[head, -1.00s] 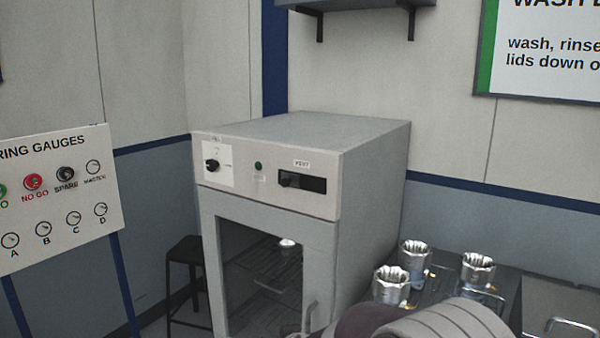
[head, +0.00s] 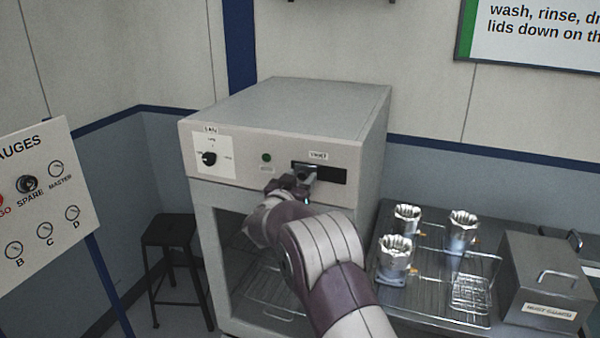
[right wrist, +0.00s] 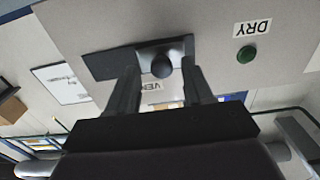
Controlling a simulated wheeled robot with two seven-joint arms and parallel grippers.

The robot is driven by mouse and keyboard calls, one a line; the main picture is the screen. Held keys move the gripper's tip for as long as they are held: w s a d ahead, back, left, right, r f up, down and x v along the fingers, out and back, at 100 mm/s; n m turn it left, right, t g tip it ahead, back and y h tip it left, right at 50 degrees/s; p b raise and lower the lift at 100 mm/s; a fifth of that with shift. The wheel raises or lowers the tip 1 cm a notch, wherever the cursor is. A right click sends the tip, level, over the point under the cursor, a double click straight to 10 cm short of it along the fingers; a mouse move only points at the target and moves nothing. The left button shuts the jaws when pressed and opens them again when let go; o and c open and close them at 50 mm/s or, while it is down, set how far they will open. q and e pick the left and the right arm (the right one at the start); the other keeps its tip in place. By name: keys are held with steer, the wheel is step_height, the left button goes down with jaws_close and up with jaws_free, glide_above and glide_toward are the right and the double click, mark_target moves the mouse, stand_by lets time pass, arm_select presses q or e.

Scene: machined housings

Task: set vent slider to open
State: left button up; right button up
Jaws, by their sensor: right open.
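The vent slider is a small dark knob (right wrist: 162,66) in a dark slot (head: 332,176) on the front panel of the grey oven-like cabinet (head: 270,140). In the right wrist view, which is upside down, the knob is at the right part of the slot, which is the left end in the head view. My right gripper (head: 303,176) is at the slot's left part and hides the knob there. In the right wrist view the gripper's fingers (right wrist: 162,72) are open, one on each side of the knob; I cannot tell whether they touch it. My left gripper is not in view.
A black rotary knob (head: 209,158) and a green lamp (head: 266,157) are left of the slot. Metal housings (head: 396,257) stand on a rack at right, beside a grey lidded box (head: 545,275). A black stool (head: 170,230) and gauge board (head: 45,190) are at left.

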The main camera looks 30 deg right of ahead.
mark_target(333, 174)
steer(key=shift+w+a+f, duration=0.1)
steer(key=shift+w+a, duration=0.1)
steer(key=shift+w, duration=0.15)
steer(key=shift+s+d, duration=0.2)
steer(key=shift+c, duration=1.2)
steer(key=shift+d, duration=0.1)
steer(key=c, duration=0.5)
jaws_close()
steer(key=shift+s+d, duration=0.1)
steer(key=shift+s, duration=0.05)
steer(key=s+d+b, duration=0.1)
steer(key=s+d, duration=0.1)
steer(key=s+d+b, duration=0.2)
steer(key=s, duration=0.1)
steer(key=shift+d, duration=0.15)
steer(key=shift+w, duration=0.15)
steer(key=o, duration=0.6)
jaws_free()
steer(key=shift+o, duration=0.7)
steer(key=shift+s, duration=0.3)
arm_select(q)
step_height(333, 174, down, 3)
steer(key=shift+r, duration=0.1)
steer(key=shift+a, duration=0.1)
